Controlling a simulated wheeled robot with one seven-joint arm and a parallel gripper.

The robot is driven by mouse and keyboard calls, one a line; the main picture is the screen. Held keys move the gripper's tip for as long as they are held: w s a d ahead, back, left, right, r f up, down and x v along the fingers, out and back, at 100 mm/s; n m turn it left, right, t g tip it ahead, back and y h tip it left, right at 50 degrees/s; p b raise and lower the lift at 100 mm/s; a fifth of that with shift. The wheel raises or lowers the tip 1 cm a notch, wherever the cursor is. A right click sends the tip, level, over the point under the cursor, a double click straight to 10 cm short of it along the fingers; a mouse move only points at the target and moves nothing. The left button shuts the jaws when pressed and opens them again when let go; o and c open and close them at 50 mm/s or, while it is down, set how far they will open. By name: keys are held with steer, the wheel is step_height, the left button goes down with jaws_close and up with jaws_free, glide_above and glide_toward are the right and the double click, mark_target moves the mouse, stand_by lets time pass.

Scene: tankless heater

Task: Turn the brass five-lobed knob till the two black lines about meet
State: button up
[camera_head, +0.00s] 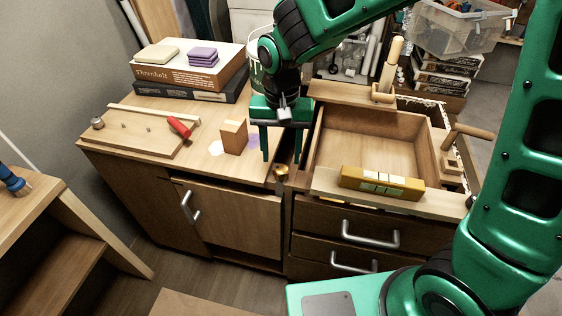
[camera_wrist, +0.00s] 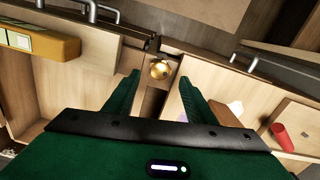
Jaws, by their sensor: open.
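The brass knob (camera_head: 281,171) is small in the head view, at the front edge of the counter between the cabinet and the drawer unit. In the wrist view the knob (camera_wrist: 160,70) is a shiny round shape just beyond and between the fingertips. Its lobes and the two black lines are too small to make out. My gripper (camera_head: 282,158) points down over the counter edge, its two green fingers apart. It also shows in the wrist view (camera_wrist: 159,78), with nothing held. I cannot tell whether a finger touches the knob.
An open wooden drawer (camera_head: 372,146) lies right of my gripper, with a yellow box (camera_head: 382,184) across its front. A wooden block (camera_head: 233,137) stands close on the left. Further left is a board (camera_head: 145,137) with a red handle (camera_head: 180,127). Books (camera_head: 189,72) lie behind.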

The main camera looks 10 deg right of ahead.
mark_target(282, 168)
steer(key=shift+f, duration=2.15)
steer(key=c, duration=1)
steer(key=shift+c, duration=0.2)
